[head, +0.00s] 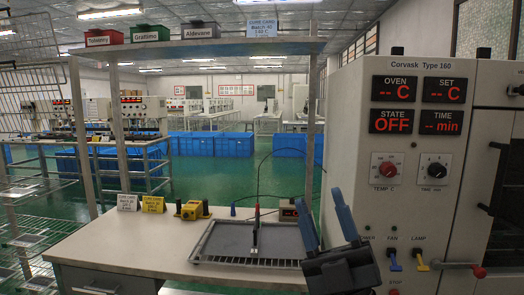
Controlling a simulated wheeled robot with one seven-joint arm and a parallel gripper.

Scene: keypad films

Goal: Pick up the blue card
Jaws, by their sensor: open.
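A pale blue card (276,27) headed "CURE CARD", with "Batch 40" and "140 C", stands on the top shelf, right of the labelled boxes. On the bench below, a whitish card (127,201) and a yellow card (153,204) stand side by side; their print is too small to read. My gripper (321,193) is at the lower right, its two blue fingers pointing up and spread apart with nothing between them. It is well below and to the right of the shelf card, apart from all the cards.
Red (104,38), green (150,33) and dark grey (201,31) boxes line the shelf (190,47). A wire-framed tray (215,242) with an upright probe lies left of my gripper. A yellow-black device (192,210) sits behind it. The oven (420,170) stands close on the right.

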